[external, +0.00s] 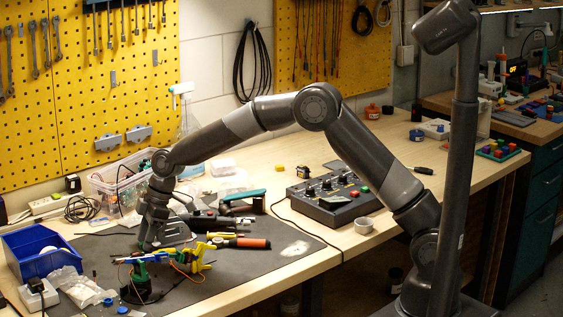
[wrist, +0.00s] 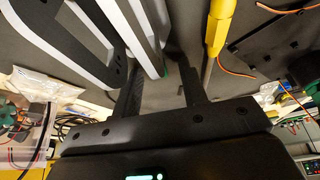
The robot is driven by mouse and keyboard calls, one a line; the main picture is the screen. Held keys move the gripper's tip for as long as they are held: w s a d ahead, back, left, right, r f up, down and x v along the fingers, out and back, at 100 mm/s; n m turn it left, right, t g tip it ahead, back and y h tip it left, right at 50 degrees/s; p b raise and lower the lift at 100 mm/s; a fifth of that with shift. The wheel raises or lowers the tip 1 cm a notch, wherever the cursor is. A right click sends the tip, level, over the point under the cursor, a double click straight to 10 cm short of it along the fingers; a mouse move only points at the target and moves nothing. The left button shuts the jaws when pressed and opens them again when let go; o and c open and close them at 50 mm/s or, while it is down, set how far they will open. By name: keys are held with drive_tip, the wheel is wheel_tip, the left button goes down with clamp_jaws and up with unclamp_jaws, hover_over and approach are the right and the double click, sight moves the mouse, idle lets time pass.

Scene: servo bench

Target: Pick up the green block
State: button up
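My gripper (external: 148,240) points down low over the dark mat, just behind a green and yellow servo assembly (external: 138,278). In the wrist view my gripper (wrist: 158,68) has its two dark fingers apart, with a gap between them. A thin green sliver (wrist: 166,72) shows near the gap, beside a white-edged dark bracket (wrist: 103,28). I cannot tell whether this sliver is the green block, and no separate green block is clear near my gripper. Nothing is visibly clamped.
A blue bin (external: 40,252) stands at the left. An orange-handled screwdriver (external: 248,243) and a yellow servo linkage (external: 192,258) lie right of my gripper. A grey control box (external: 335,200) sits farther right. A tray of coloured blocks (external: 497,150) stands on the far right bench.

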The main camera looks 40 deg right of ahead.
drive_tip(key=shift+c, duration=0.3)
clamp_jaws()
drive_tip(key=shift+r, duration=0.15)
